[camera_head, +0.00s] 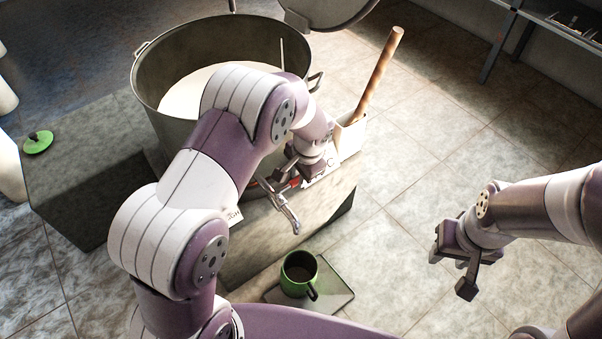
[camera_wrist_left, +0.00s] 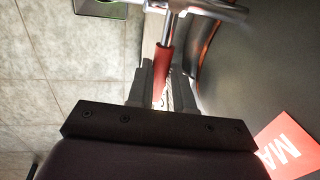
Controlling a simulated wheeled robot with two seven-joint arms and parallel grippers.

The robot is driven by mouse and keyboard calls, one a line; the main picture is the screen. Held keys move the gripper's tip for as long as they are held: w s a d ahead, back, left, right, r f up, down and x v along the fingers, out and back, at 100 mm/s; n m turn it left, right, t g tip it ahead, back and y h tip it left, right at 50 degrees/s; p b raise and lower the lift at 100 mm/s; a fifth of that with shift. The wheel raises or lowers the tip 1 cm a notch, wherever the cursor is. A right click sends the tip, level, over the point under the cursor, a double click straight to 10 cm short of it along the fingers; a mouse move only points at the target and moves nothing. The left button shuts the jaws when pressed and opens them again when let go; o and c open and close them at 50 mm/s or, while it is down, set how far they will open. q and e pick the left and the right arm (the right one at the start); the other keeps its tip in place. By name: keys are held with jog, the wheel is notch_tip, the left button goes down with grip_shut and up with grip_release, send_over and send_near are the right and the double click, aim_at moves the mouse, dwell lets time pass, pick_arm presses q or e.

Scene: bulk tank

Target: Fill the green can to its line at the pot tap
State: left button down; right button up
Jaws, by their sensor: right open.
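The green can (camera_head: 285,283) stands upright on a flat grey plate (camera_head: 335,299) on the floor, handle toward the front right. Its inside looks dark; I cannot make out a line or level. The metal pot tap (camera_head: 287,212) points down above and slightly left of the can; no stream shows. My left gripper (camera_head: 300,172) is at the tap. In the left wrist view its fingers (camera_wrist_left: 161,88) are closed around the red tap handle (camera_wrist_left: 162,65). My right gripper (camera_head: 462,270) is open and empty, right of the can.
The large pot (camera_head: 150,85) with pale liquid stands on a stone block (camera_head: 85,190). A green lid (camera_head: 38,142) lies on the block's left. A wooden handle (camera_head: 380,70) rises from a white holder (camera_head: 350,137) beside the pot.

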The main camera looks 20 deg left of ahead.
pick_arm(q)
jog(key=shift+s+d+r+m+p, duration=0.2)
jog(key=shift+m+p, duration=0.1)
jog(key=shift+p, duration=0.35)
jog(key=shift+s+d+f+m+t+h+p, duration=0.25)
jog(key=shift+s+m+p, duration=0.35)
jog(key=shift+m+p, duration=0.65)
jog(key=shift+s+d+r+m+h+p, duration=0.2)
jog(key=shift+s+d+m+p, duration=0.3)
jog(key=shift+m+p, duration=0.75)
jog(key=shift+s+d+f+m+t+h+p, duration=0.2)
jog(key=shift+s+m+p, duration=0.5)
jog(key=shift+m+p, duration=0.55)
jog(key=c, duration=1)
grip_release()
